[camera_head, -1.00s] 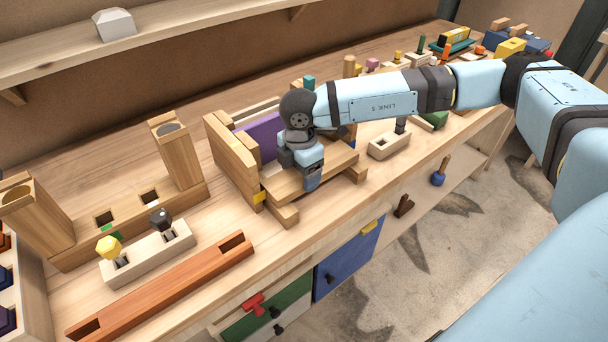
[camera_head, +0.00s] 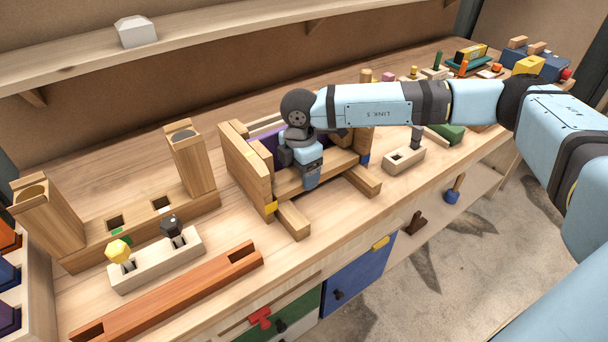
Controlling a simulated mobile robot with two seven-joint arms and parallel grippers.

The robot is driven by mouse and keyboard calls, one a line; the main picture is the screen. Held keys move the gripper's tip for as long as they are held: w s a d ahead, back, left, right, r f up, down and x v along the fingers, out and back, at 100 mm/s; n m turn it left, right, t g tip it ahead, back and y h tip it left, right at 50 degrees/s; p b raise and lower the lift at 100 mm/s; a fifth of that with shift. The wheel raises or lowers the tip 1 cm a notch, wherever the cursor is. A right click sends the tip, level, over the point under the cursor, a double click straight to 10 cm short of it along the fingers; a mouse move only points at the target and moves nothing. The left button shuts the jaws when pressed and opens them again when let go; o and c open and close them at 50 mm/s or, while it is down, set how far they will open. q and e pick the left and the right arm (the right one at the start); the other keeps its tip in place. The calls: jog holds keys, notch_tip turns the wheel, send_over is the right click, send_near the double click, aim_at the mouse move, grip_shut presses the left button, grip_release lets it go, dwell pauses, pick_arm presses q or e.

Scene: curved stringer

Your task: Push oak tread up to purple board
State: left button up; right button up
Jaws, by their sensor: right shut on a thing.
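The oak tread (camera_head: 289,182) is a flat wooden board lying across the two side pieces of a small wooden stair frame (camera_head: 247,171) on the workbench. The purple board (camera_head: 262,142) stands upright behind it, mostly hidden by my right arm and hand. My right gripper (camera_head: 311,180) points down at the tread's front edge and is shut on it. I cannot tell whether the tread's back edge touches the purple board. My left gripper is not in view.
Left of the frame stand a pale block with yellow and black knobs (camera_head: 157,262), an orange-red slotted bar (camera_head: 170,297) and a wooden stand with two posts (camera_head: 188,160). A pale slotted block (camera_head: 404,158) lies to the right. The bench's front edge is close.

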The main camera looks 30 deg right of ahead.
jog(key=shift+w, duration=0.3)
jog(key=o, duration=1.1)
jog(key=shift+r, duration=0.1)
